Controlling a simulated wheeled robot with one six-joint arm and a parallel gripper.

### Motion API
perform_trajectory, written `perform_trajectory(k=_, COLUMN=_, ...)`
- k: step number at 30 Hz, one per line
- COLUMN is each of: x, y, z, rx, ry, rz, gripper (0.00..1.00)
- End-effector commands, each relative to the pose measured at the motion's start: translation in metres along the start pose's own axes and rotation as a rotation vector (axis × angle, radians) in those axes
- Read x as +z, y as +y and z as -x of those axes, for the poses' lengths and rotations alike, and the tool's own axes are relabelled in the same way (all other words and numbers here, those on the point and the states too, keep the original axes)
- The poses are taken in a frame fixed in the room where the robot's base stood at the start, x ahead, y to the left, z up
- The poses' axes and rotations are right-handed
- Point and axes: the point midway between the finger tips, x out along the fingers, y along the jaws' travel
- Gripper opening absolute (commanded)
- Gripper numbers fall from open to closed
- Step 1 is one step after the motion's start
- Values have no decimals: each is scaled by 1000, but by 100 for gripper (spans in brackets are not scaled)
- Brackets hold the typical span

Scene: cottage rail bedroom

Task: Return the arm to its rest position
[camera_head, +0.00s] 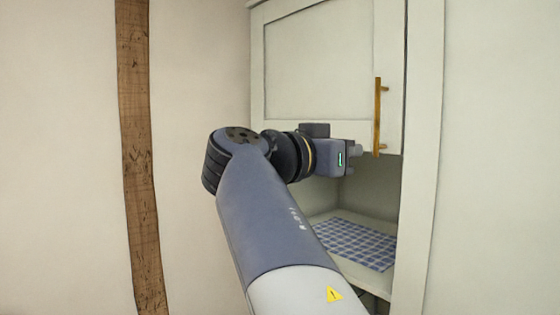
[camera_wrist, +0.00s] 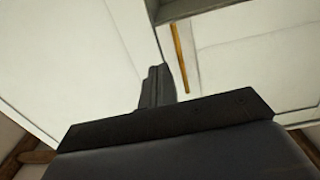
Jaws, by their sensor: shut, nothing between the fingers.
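My arm reaches up and forward in the head view, bent at the elbow, toward a pale cabinet. My gripper (camera_head: 357,150) is at its end, just below and left of the lower end of the cabinet door's brass handle. My gripper also shows in the wrist view (camera_wrist: 156,86), with its fingers together and nothing between them. It looks close to the handle (camera_head: 378,117), and I cannot tell whether it touches it. The handle also shows in the wrist view (camera_wrist: 180,58), beside the fingers.
The upper cabinet door (camera_head: 320,60) looks closed. Below it is an open niche with a blue checked cloth (camera_head: 355,243) on its shelf. The cabinet's right side post (camera_head: 420,190) stands close to the gripper. A wooden beam (camera_head: 138,150) runs up the bare wall at left.

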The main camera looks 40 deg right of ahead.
Motion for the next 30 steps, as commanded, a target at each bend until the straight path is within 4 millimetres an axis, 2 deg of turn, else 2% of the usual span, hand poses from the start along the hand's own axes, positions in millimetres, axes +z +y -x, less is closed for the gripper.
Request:
perform_trajectory(k=6, x=1, y=5, z=25, rx=-4, ry=0, rz=-1, gripper=0)
perform_trajectory(k=12, x=0, y=8, z=35, rx=-1, ry=-1, rz=-1, gripper=0)
perform_trajectory(k=24, x=0, y=8, z=35, rx=1, ry=-1, rz=0, gripper=0)
perform_trajectory(k=30, x=-1, y=7, z=26, rx=4, ry=0, rz=1, gripper=0)
